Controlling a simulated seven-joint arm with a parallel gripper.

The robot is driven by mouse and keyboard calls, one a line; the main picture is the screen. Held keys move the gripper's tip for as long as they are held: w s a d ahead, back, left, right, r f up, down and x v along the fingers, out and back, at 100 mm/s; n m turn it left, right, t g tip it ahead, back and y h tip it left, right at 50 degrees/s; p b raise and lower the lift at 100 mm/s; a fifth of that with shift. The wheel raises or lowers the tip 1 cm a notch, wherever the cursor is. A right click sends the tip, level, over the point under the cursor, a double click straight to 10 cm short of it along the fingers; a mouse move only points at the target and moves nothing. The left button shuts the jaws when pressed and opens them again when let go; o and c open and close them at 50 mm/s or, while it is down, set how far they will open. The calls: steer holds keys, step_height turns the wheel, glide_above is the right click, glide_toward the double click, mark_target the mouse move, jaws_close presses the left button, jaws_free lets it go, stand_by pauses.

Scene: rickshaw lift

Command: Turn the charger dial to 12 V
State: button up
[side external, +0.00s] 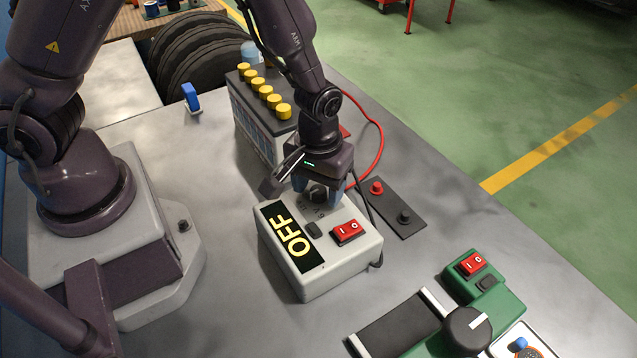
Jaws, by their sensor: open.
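The charger (335,267) is a pale grey box on the metal bench, in the middle of the side external view. Its top carries a black label reading OFF (291,237) in yellow letters and a red rocker switch (350,231). The dark dial (318,194) sits at the back of the top face, with partly visible printed markings near it. My gripper (319,190) points down over the dial, its open fingers around or just above it. The fingers hide much of the dial, so its pointer and setting cannot be read.
A battery (258,129) with yellow caps stands behind the charger. Red and black cables run beside my gripper. A black plate with two terminals (391,207) lies to the right. A green machine (500,308) stands front right.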

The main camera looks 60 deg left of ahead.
mark_target(314, 191)
steer(key=shift+r, duration=0.1)
step_height(314, 191, up, 13)
stand_by(0.4)
steer(key=s+a+r+m+t, duration=0.2)
steer(key=s+a+r+m, duration=0.1)
steer(key=s+r, duration=0.3)
steer(key=s+a+r+m+t, duration=0.3)
steer(key=s+a+r, duration=0.2)
steer(key=r, duration=0.3)
steer(key=shift+s+a+r+t, duration=0.25)
steer(key=shift+s+r+t, duration=0.05)
steer(key=shift+s, duration=0.15)
